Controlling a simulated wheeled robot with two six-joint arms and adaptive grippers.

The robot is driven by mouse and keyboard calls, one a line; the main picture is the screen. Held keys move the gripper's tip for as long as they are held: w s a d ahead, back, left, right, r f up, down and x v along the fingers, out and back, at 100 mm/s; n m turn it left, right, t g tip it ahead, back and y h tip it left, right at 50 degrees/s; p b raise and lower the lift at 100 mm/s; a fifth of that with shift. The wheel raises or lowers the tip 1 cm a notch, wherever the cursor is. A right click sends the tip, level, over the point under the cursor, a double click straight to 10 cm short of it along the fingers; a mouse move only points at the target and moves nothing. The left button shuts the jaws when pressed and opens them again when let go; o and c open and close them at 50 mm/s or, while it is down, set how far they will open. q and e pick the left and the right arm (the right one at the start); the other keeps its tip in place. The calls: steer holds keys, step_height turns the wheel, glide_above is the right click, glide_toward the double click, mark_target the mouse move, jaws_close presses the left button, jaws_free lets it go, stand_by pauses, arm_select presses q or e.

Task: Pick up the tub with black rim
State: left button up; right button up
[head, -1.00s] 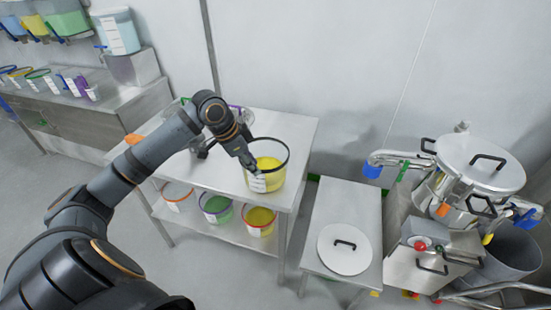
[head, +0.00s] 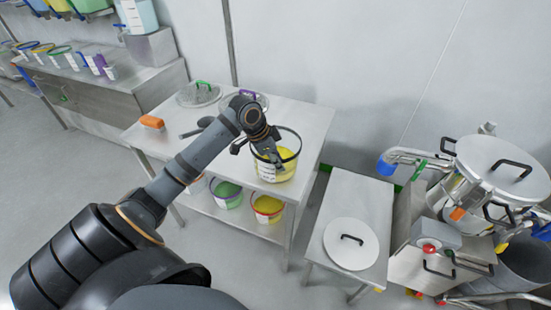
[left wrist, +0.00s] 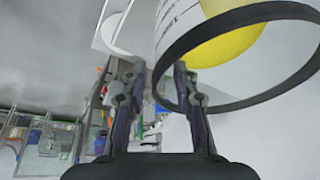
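The tub with black rim (head: 287,171) stands upright on the steel table near its right end. It is clear, with yellow contents and a white label. My left gripper (head: 257,155) is open at the tub's near left rim, pointing down. In the left wrist view the tub (left wrist: 228,42) fills the upper right. The two fingers (left wrist: 158,78) are spread, with the left part of the black rim showing between them and the right finger overlapping the rim. I cannot tell whether either finger touches the tub. My right gripper is not in view.
The steel table (head: 190,150) also bears an orange-topped brush (head: 152,122), a dark scoop (head: 190,133) and lids (head: 199,94). Tubs stand on its lower shelf, including a green one (head: 227,194). Right of it are a low bench (head: 357,200) with a white lid (head: 350,250) and a steel machine (head: 500,165).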

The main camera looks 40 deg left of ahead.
mark_target(282, 173)
arm_select(q)
steer(key=x, duration=0.3)
steer(key=shift+r, duration=0.1)
steer(key=shift+w+d+f, duration=0.1)
steer(key=shift+f, duration=0.2)
steer(key=c, duration=0.6)
jaws_close()
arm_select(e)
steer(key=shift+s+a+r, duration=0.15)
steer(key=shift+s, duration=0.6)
arm_select(q)
steer(key=shift+r, duration=0.1)
